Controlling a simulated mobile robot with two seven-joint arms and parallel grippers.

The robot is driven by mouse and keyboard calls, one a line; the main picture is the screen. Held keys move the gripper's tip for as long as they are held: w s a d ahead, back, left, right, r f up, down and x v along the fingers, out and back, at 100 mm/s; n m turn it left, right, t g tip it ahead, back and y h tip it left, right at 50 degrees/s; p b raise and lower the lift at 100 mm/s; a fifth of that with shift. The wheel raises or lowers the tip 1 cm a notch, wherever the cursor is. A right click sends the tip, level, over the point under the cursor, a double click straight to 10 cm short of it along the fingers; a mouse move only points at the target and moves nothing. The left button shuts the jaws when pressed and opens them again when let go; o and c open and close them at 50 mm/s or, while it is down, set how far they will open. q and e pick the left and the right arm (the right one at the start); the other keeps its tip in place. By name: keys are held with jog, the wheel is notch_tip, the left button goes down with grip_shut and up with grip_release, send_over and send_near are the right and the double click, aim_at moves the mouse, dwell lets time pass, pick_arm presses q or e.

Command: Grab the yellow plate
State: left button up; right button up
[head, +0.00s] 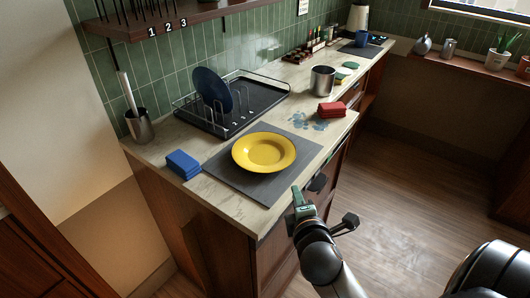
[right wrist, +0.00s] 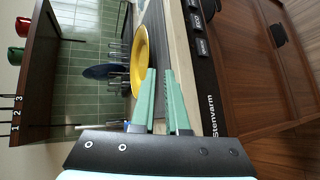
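The yellow plate (head: 263,151) lies on a dark grey mat (head: 226,182) near the counter's front edge. In the right wrist view the plate (right wrist: 139,58) shows edge-on, just beyond my fingertips. My right gripper (head: 298,194) is in front of the counter edge, to the lower right of the plate. Its two green fingers (right wrist: 160,72) stand a small gap apart with nothing between them. I see no contact with the plate. My left gripper is not in view.
A black dish rack (head: 240,118) with a dark blue plate (head: 212,90) stands behind the mat. A blue sponge (head: 182,164) lies left, a red block (head: 331,110) right, near a wet patch. A metal pot (head: 322,80) stands farther back. A utensil holder (head: 139,126) is at left.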

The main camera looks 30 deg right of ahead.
aim_at(289, 173)
jog(key=shift+n+t+h, duration=0.3)
jog(key=shift+n+t, duration=0.1)
jog(key=shift+n, duration=0.4)
jog(key=x, duration=0.2)
jog(key=r+x, duration=0.1)
jog(key=x, duration=0.4)
jog(key=shift+w+r, duration=0.2)
jog(key=shift+w, duration=0.35)
jog(key=shift+d+x, duration=0.25)
jog(key=shift+x, duration=2.4)
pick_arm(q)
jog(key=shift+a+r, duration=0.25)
pick_arm(e)
jog(key=shift+s, duration=0.2)
jog(key=shift+c, duration=0.2)
grip_shut()
jog(key=shift+a+f, duration=0.1)
